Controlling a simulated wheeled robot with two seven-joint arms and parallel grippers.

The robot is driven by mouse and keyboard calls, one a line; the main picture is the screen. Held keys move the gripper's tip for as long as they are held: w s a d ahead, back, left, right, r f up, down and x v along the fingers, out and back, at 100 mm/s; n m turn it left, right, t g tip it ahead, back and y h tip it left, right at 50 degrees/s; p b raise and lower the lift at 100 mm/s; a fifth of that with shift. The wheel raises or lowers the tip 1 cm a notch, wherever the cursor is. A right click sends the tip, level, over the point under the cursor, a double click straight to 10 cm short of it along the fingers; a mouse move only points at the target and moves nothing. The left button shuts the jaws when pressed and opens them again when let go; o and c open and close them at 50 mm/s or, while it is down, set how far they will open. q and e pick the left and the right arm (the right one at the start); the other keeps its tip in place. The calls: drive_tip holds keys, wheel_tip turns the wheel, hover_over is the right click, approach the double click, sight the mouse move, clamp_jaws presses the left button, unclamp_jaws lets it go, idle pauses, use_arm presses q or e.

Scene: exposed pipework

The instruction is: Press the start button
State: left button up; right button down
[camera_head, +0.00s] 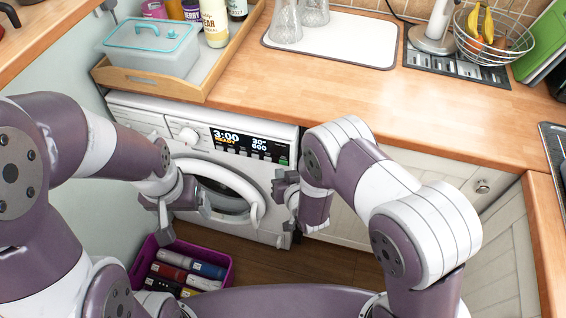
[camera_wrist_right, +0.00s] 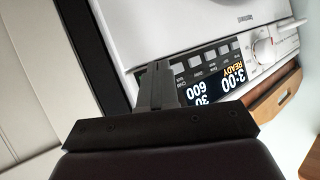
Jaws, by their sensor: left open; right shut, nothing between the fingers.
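The white washing machine (camera_head: 150,112) stands under the wooden counter. Its display (camera_head: 240,140) is lit and reads 3:00, READY, 30° and 600; it also shows upside down in the right wrist view (camera_wrist_right: 217,85). A small green button (camera_head: 284,160), seemingly the start button, is at the panel's right end. My right gripper (camera_head: 284,184) is shut and empty, just below that button in the head view. My left gripper (camera_head: 184,215) is open and empty before the round door (camera_head: 192,165).
A purple crate (camera_head: 227,262) with several containers stands on the floor below my left gripper. A wooden tray (camera_head: 150,83) with a lidded box (camera_head: 150,50) is on the counter. A white cabinet door (camera_head: 430,175) lies right of the machine, behind my right arm.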

idle(0.5)
drive_tip(key=shift+w+d, duration=0.15)
drive_tip(key=shift+w, duration=0.25)
drive_tip(key=shift+w+d, duration=0.1)
drive_tip(key=shift+w, duration=0.25)
idle(0.7)
drive_tip(key=shift+s, duration=0.1)
drive_tip(key=shift+s+a, duration=0.25)
drive_tip(key=shift+s, duration=0.4)
drive_tip(key=s, duration=0.1)
drive_tip(key=s+a, duration=0.1)
drive_tip(key=s, duration=0.1)
drive_tip(key=s+p, duration=0.1)
drive_tip(key=shift+s+a, duration=0.25)
drive_tip(key=shift+s, duration=0.15)
